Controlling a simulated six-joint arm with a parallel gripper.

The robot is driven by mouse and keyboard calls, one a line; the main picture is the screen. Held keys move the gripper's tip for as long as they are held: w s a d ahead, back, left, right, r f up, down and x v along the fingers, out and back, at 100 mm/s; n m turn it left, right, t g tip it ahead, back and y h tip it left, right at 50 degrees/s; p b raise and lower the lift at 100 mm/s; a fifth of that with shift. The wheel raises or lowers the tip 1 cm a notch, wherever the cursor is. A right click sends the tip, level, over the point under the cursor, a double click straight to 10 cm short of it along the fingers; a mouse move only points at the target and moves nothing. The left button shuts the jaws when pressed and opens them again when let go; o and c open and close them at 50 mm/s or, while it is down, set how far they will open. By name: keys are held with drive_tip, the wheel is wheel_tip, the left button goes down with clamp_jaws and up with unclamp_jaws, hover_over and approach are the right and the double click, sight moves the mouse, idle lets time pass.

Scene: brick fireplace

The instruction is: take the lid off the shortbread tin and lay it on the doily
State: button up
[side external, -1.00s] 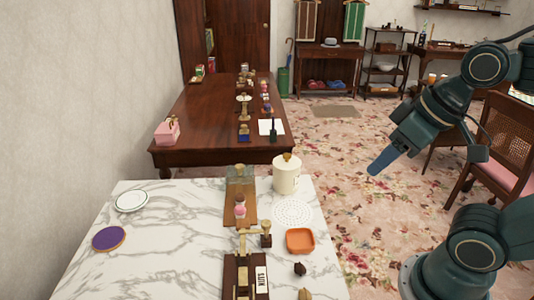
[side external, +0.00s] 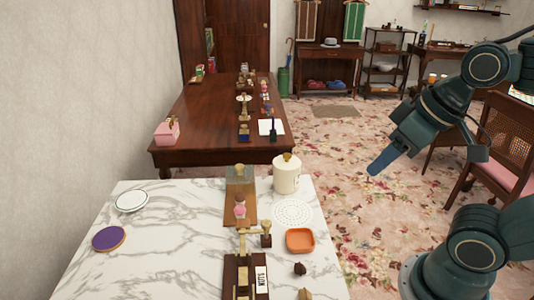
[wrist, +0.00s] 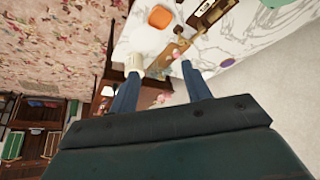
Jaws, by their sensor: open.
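The cream shortbread tin (side external: 287,178) stands upright at the far right corner of the marble table. Its lid (side external: 288,159), with a brown-gold knob, sits on top. The round white lace doily (side external: 292,212) lies flat and bare just in front of the tin. My gripper (side external: 377,168) hangs in the air right of the tin, beyond the table edge, pointing down-left. In the wrist view my gripper (wrist: 161,70) shows two blue fingers spread apart with nothing between them. The tin (wrist: 135,62) shows near the left fingertip there.
An orange dish (side external: 300,240) sits in front of the doily. A wooden board (side external: 240,208) with a pink-topped figure, a brass stand (side external: 266,234) and a dark wooden box (side external: 245,277) are to the left. A purple disc (side external: 109,238) and white plate (side external: 132,201) lie far left.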

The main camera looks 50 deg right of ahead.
drive_tip(key=o, duration=1.1)
drive_tip(key=shift+o, duration=0.2)
drive_tip(key=w+d+r+m+g, duration=0.25)
drive_tip(key=w+m, duration=0.25)
drive_tip(key=w, duration=0.5)
drive_tip(key=w+d+r+m+g, duration=0.1)
drive_tip(key=w+d+m, duration=0.3)
drive_tip(key=w, duration=0.7)
drive_tip(key=w+d+f+m+g+y, duration=0.1)
drive_tip(key=w+d+f+m+g, duration=0.1)
drive_tip(key=w+d+f+m, duration=0.7)
drive_tip(key=w+d+f, duration=0.2)
drive_tip(key=w+d, duration=0.1)
drive_tip(key=shift+w+d+f+m+y, duration=0.2)
drive_tip(key=shift+w+f+m+y, duration=0.1)
drive_tip(key=shift+w+f+y, duration=0.1)
drive_tip(key=shift+f, duration=0.1)
